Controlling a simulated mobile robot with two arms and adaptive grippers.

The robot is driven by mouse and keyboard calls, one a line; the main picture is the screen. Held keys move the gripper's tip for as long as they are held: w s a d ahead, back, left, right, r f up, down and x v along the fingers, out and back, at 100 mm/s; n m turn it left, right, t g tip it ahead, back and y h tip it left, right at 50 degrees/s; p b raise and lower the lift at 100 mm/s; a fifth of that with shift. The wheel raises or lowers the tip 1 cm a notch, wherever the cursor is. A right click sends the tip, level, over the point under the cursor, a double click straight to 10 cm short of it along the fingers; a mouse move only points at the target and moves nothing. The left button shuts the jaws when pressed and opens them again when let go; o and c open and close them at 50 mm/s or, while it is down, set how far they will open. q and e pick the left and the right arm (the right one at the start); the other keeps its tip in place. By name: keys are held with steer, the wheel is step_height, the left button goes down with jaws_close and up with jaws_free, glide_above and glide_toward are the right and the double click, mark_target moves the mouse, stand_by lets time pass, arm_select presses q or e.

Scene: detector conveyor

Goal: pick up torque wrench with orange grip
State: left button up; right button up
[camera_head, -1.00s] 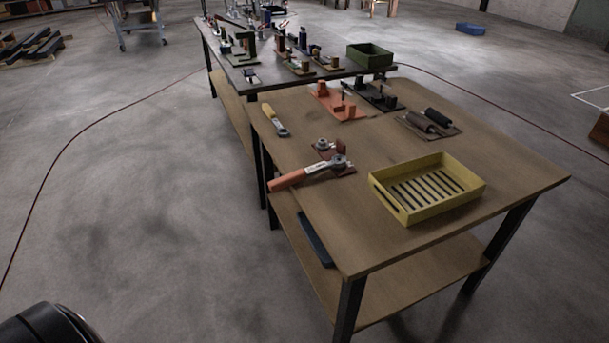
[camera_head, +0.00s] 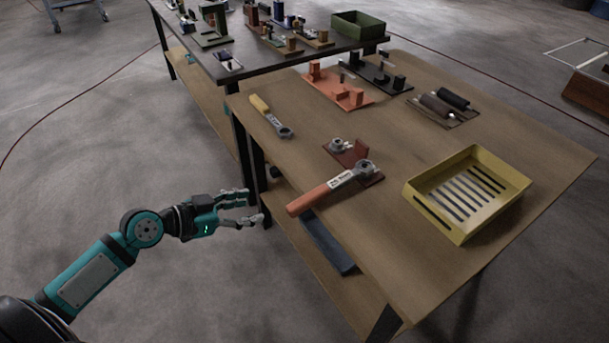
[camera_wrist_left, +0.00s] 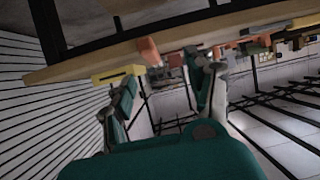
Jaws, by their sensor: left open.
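The torque wrench with the orange grip (camera_head: 318,197) lies near the left edge of the wooden table. Its grip reaches toward and over the edge, and its grey head rests at a dark red-brown holder (camera_head: 345,152). My left gripper (camera_head: 258,207) is open and empty, left of the grip's end and apart from it, beside the table. In the left wrist view the open fingers (camera_wrist_left: 165,90) show with the table edge beyond them; an orange shape (camera_wrist_left: 149,50) there may be the grip. My right gripper is not in view.
A yellow slotted tray (camera_head: 462,230) stands at the table's right. A yellow-handled wrench (camera_head: 270,116) lies at the left edge. An orange fixture (camera_head: 340,90) and a plate with dark rollers (camera_head: 442,108) sit farther back. A dark table (camera_head: 285,60) with several parts adjoins behind.

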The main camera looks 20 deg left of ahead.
arm_select(q)
steer(key=d+r, duration=0.1)
steer(key=r, duration=0.1)
steer(key=p, duration=0.2)
glide_toward(315, 192)
steer(key=shift+m, duration=0.3)
steer(key=w+f, duration=0.1)
steer(key=w+d+f, duration=0.1)
steer(key=shift+w+d+f+p, duration=0.3)
steer(key=shift+w, duration=0.1)
steer(key=shift+w+d+h, duration=0.3)
steer(key=shift+w, duration=0.05)
steer(key=shift+w+d+p, duration=0.8)
steer(key=shift+w+d, duration=0.05)
steer(key=shift+w, duration=0.15)
steer(key=shift+x, duration=1)
steer(key=shift+w+f, duration=0.1)
steer(key=shift+f, duration=0.15)
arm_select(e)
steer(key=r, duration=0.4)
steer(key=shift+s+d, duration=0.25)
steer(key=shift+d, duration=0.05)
